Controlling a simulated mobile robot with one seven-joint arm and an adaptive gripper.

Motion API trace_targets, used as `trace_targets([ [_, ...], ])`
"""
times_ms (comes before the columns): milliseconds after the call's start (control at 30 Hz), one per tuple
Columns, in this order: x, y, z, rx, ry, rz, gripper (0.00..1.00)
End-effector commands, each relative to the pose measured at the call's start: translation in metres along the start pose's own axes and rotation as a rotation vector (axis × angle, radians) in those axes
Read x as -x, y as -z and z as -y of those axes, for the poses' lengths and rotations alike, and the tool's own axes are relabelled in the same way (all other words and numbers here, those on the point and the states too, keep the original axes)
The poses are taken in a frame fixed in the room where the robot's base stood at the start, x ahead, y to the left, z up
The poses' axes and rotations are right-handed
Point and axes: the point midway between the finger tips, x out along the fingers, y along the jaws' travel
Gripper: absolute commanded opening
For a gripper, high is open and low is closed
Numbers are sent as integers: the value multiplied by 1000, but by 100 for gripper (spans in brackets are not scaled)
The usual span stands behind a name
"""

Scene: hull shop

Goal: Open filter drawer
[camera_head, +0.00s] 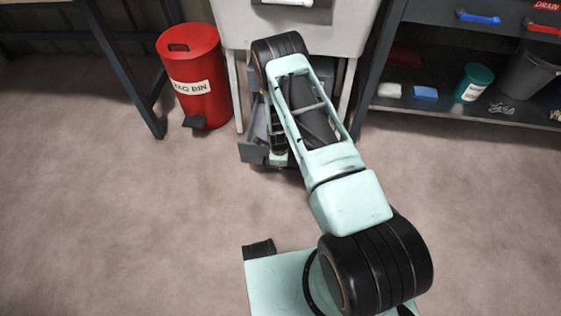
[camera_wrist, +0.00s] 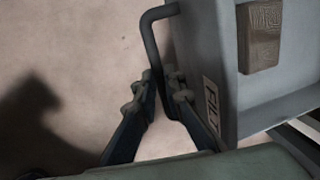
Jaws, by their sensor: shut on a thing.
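The filter drawer is a grey box low in the pale cabinet; its front corner (camera_head: 254,152) juts out at the left of my arm in the head view. In the wrist view its front (camera_wrist: 200,75) carries a label reading "FILT", cut off by my finger. A dark bar handle (camera_wrist: 153,40) stands off that front. My gripper (camera_wrist: 160,90) is shut on the handle, with one finger on each side of it. The drawer is partly out, and a brown block (camera_wrist: 259,38) lies inside. My arm hides most of the drawer and the gripper in the head view.
A red rag bin (camera_head: 192,70) stands just left of the cabinet (camera_head: 340,30). A dark table leg (camera_head: 125,75) is farther left. A shelf unit (camera_head: 450,108) with a green tub (camera_head: 474,82) and a grey bucket (camera_head: 527,72) stands right. The floor in front is clear.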

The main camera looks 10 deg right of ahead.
Motion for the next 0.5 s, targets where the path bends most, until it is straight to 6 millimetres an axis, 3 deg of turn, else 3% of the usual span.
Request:
trace_targets([
  [33, 0, -3, -1, 1, -1, 3, 0],
  [67, 0, -3, -1, 1, -1, 3, 13],
  [200, 0, -2, 0, 1, 0, 3, 27],
  [500, 2, -1, 1, 0, 1, 1, 27],
])
